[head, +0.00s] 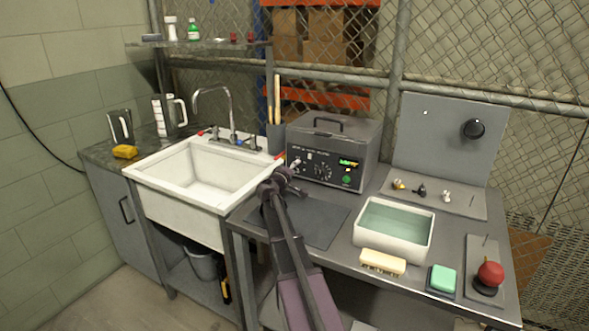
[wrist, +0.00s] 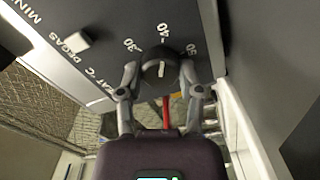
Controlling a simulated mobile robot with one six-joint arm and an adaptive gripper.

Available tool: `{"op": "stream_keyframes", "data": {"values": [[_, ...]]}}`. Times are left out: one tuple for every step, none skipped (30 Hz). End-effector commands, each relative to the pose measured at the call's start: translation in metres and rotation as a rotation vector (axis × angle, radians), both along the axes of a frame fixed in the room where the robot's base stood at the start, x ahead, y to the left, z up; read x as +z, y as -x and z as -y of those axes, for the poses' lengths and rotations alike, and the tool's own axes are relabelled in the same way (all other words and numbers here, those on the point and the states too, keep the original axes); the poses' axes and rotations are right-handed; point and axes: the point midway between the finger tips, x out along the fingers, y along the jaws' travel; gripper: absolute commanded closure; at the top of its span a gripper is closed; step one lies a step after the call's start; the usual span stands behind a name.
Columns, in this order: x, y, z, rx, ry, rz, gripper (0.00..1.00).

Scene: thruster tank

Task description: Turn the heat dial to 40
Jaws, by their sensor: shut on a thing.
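The heat dial (wrist: 161,66) is a round dark knob with a white pointer line, on the dark panel in the wrist view. The numbers 30, 40 and 50 arc around its far side, and the pointer line looks roughly in line with 40. My gripper (wrist: 162,77) has one finger on each side of the dial and is shut on it. In the head view my gripper (head: 286,177) is at the left front of the grey tank unit (head: 330,147); I cannot make out the heat dial there.
A small light switch (wrist: 77,42) sits beside the dial on the panel. The white sink (head: 208,172) is left of the unit.

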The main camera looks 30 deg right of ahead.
Motion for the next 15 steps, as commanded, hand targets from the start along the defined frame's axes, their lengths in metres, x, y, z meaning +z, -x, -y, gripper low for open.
{"op": "stream_keyframes", "data": {"values": [[0.0009,-0.0018,0.0015,0.0,0.002,0.0,1.0],[0.0009,-0.0018,0.0015,0.0,0.002,0.001,1.0],[0.0009,-0.0018,0.0015,0.0,0.002,0.001,1.0],[0.0009,-0.0018,0.0015,0.0,0.002,0.001,1.0],[0.0009,-0.0018,0.0015,0.0,0.002,0.0,1.0],[0.0009,-0.0018,0.0015,0.0,0.002,0.0,1.0],[0.001,-0.0019,0.0015,0.0,0.002,0.0,1.0],[0.001,-0.0019,0.0015,0.001,0.003,0.0,1.0],[0.001,-0.0019,0.0015,0.0,0.003,-0.001,1.0],[0.001,-0.0019,0.0015,0.001,0.003,0.0,0.5],[0.0009,-0.0019,0.0014,0.0,0.003,-0.001,0.41],[0.0009,-0.0018,0.0013,0.0,0.002,0.0,0.29],[0.0008,-0.0018,0.0012,0.0,0.002,0.0,0.2],[0.0007,-0.0016,0.0011,0.0,0.002,0.0,0.18],[0.0006,-0.0014,0.0008,0.001,0.002,0.0,0.18]]}}
